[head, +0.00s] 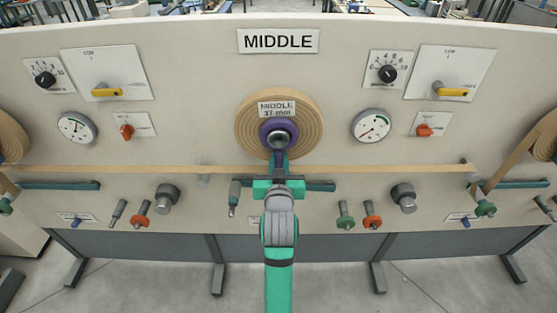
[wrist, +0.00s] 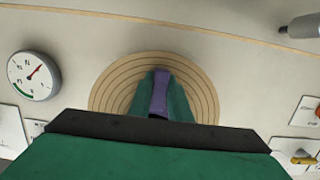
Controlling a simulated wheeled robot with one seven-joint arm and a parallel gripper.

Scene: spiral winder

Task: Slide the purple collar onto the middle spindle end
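The purple collar (head: 265,131) is a ring in front of the wound tan roll (head: 245,143) on the panel under the MIDDLE sign. The grey middle spindle end (head: 281,138) shows inside the ring. The collar looks lined up with it or around it; I cannot tell how far on it sits. My gripper (head: 279,158) reaches up from below, its fingers at the collar's lower edge. In the wrist view the collar (wrist: 160,92) is between the two green fingers, which touch both its sides. The spindle end is hidden there.
A label reading MIDDLE 37 mm (head: 277,108) is above the collar. A tan strip (head: 130,169) runs across the panel behind my arm. Gauges (head: 371,126), switches and knobs (head: 403,196) stick out on both sides. The floor in front is clear.

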